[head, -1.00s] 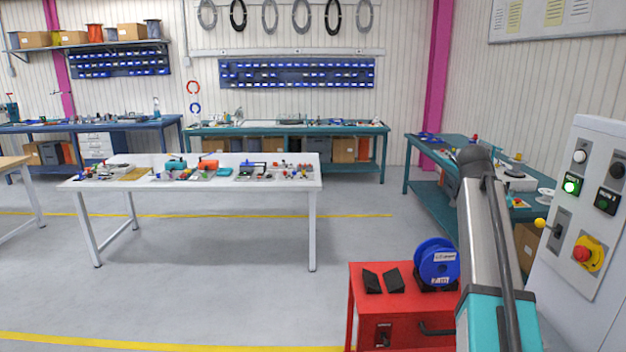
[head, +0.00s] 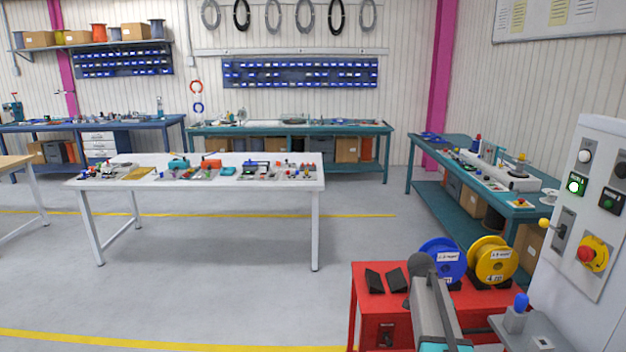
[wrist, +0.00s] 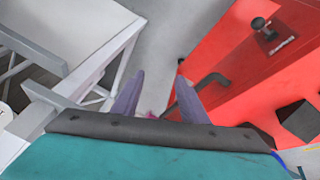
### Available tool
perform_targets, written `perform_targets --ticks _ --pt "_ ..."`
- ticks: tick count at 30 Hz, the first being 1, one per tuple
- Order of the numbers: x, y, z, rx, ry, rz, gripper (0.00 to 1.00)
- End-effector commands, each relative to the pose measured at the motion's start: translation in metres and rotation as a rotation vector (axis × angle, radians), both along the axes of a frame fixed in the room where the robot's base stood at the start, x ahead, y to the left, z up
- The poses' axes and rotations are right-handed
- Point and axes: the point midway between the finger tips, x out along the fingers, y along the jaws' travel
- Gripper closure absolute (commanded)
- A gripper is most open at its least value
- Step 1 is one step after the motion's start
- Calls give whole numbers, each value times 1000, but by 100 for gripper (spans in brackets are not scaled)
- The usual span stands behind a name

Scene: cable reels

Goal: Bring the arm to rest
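My gripper (wrist: 160,80) shows in the wrist view with its two purple-grey fingers apart. I see nothing held between them. Behind the fingers lie a dark bar and a teal body of mine. Grey floor and the red cart's side lie beyond the fingertips. In the head view my arm (head: 434,308) shows at the bottom, low in front of the red cart (head: 365,310). My gripper itself is not visible in that view.
A blue reel (head: 440,258) and a yellow reel (head: 493,262) stand on the red cart, with black wedges (head: 375,281) to their left. A control cabinet (head: 592,220) stands at right. A white table (head: 200,178) is ahead; floor between is clear.

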Motion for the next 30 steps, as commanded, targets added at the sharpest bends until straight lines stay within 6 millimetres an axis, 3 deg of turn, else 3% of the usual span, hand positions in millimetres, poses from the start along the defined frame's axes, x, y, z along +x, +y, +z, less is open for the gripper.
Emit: perform_targets --ticks 3,15,30 --pt "-18 16 -39 24 52 33 60" --pt "-84 68 -150 110 216 155 60" --pt "-196 125 -262 242 416 329 60"
